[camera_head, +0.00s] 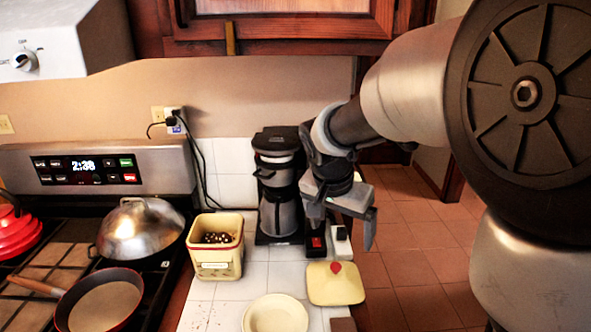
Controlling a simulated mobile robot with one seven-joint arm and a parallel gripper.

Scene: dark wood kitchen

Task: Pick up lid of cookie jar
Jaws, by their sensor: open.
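The lid (346,291) is a pale yellow square with a red knob on top. It lies on the white tiled counter near its right edge. The cookie jar (215,262) is a pale yellow square container with a label on its front. It stands open to the left of the lid, with dark pieces inside. My gripper (342,225) is open and empty. In the picture it shows above the lid and to the right of the coffee maker, apart from the lid. Its exact height over the counter is hard to tell.
A coffee maker (279,190) stands behind the lid. A cream plate (275,316) lies at the front, left of the lid. The stove (60,240) at left holds a domed metal lid (140,228) and a frying pan (98,306). Tiled floor (425,255) lies right of the counter.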

